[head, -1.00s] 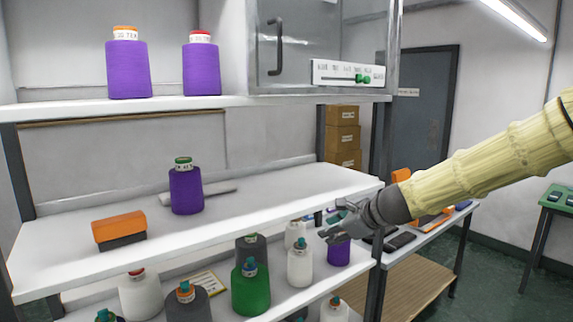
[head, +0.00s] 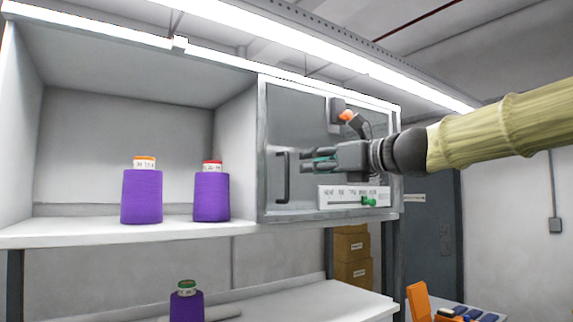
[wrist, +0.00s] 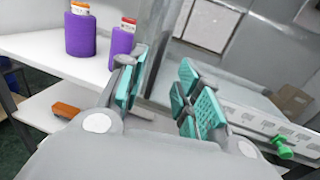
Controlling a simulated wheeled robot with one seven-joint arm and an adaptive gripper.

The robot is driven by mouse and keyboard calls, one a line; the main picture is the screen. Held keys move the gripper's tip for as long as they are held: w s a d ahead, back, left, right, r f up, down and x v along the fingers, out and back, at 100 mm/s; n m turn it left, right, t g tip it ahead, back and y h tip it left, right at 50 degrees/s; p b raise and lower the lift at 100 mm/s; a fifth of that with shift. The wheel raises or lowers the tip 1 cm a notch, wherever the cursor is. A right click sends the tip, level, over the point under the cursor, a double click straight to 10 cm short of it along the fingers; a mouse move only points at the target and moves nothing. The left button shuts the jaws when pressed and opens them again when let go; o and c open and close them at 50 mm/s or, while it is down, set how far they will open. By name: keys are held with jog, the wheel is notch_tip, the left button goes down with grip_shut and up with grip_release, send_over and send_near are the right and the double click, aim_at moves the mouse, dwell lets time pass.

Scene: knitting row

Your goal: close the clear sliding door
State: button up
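The clear sliding door (head: 300,120) is a grey-framed see-through pane over the right bay of the upper shelf; the left bay beside it stands uncovered. Its dark upright bar handle (head: 282,177) is near the pane's left edge. My gripper (head: 306,161) is in front of the pane, with its fingertips pointing left, just right of the handle; I see no clear contact. In the wrist view, the teal-padded fingers (wrist: 160,95) are apart with nothing between them. The door's upright frame edge shows beyond them; I cannot make out the handle there.
Two purple thread cones (head: 141,196) (head: 211,197) stand in the left bay. A white scale panel with a green slider knob (head: 369,201) is low at the right, below my gripper. Another purple cone (head: 186,304) stands on the shelf below. Brown boxes (head: 352,255) are behind.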

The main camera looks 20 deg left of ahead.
jog(key=p, duration=0.3)
send_over(287, 195)
jog(key=shift+w+a, duration=0.1)
jog(key=shift+w, duration=0.3)
grip_shut()
